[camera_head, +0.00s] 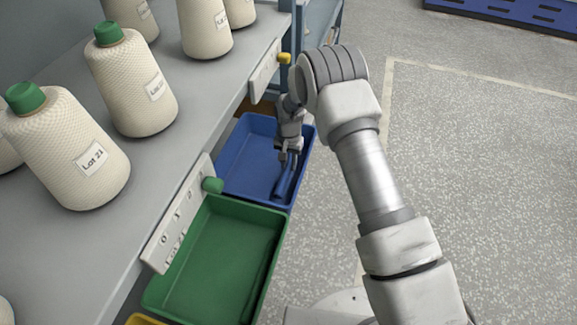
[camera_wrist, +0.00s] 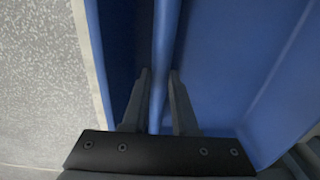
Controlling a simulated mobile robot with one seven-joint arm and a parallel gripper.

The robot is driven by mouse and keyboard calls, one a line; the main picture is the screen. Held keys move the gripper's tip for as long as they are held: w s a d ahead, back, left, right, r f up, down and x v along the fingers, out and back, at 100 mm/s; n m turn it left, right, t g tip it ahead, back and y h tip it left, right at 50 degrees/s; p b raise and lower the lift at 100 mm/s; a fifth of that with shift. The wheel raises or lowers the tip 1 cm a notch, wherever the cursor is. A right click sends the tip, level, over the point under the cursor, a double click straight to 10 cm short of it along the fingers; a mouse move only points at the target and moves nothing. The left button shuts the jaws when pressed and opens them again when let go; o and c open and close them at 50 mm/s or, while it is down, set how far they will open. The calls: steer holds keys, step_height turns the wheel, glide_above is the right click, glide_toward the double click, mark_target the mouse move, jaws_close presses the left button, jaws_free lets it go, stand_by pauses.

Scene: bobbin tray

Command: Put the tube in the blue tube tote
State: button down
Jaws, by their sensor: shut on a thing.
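The tube (camera_wrist: 165,45) is a thin blue cylinder. It runs between the two dark fingers of my gripper (camera_wrist: 160,78) in the wrist view. My gripper (camera_head: 289,157) is shut on the tube and is down within the outline of the blue tube tote (camera_head: 229,157) in the head view. The tube also shows there below the fingers (camera_head: 285,182), near the tote's right wall. I cannot tell whether the tube touches the tote's floor. The blue tote (camera_wrist: 225,70) fills the middle and right of the wrist view.
A green tote (camera_head: 215,262) stands in front of the blue one and looks empty. A grey shelf (camera_head: 150,185) with several cream yarn cones (camera_head: 130,85) runs along the left. My arm comes in from the right over speckled floor (camera_head: 480,150). A yellow edge (camera_head: 145,319) shows at bottom left.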

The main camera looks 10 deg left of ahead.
mark_target(289, 166)
steer(key=shift+f, duration=0.4)
steer(key=shift+f+b, duration=0.5)
steer(key=shift+b, duration=0.05)
steer(key=c, duration=0.7)
jaws_free()
steer(key=shift+r, duration=0.1)
step_height(289, 166, up, 9)
steer(key=p, duration=0.3)
steer(key=shift+f, duration=0.2)
